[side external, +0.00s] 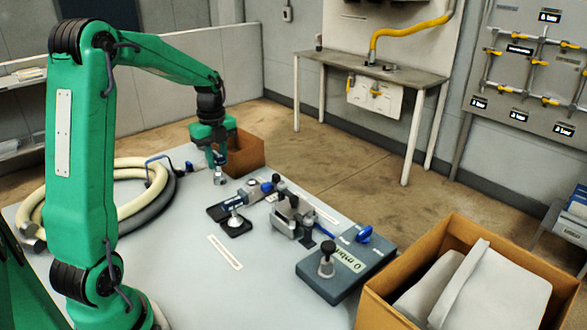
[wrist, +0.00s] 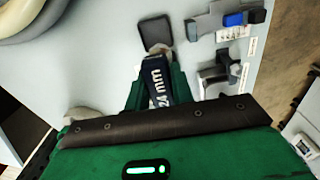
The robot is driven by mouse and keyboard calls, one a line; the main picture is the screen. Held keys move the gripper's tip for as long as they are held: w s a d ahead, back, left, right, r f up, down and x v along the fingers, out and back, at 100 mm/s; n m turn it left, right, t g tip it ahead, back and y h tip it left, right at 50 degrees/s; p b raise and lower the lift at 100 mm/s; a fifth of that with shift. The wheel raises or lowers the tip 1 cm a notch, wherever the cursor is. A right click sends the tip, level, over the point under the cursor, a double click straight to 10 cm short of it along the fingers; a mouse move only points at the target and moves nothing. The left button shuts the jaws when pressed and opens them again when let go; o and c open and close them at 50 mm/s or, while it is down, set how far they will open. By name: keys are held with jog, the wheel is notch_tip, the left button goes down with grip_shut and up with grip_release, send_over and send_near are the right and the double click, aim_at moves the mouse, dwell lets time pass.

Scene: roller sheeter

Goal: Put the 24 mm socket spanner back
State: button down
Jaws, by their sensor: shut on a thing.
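My gripper (side external: 219,163) is shut on the 24 mm socket spanner, holding it above the left back part of the grey table (side external: 185,235). In the wrist view, the spanner's dark blue handle (wrist: 158,92) lies between the green fingers, with white lettering that includes "mm". Its bare metal end (side external: 219,178) points down below the fingers in the side view, apart from the things on the table. A dark pad (wrist: 155,28) shows just beyond the spanner in the wrist view. The upper handle is hidden by the gripper.
A dark pad with a metal knob (side external: 234,222), metal clamps (side external: 292,213) and a blue-grey block (side external: 345,262) stand to the right. Hoses (side external: 50,205) coil at the left. An open cardboard box (side external: 245,150) is behind my gripper; a larger box (side external: 385,295) is front right.

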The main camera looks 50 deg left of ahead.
jog(key=shift+s+a+f, duration=0.1)
jog(key=shift+s+a, duration=0.3)
jog(key=shift+a, duration=0.1)
jog(key=shift+f, duration=5)
jog(key=c, duration=1.2)
grip_release()
jog(key=shift+f, duration=0.15)
notch_tip(320, 180, up, 12)
jog(key=shift+r, duration=0.15)
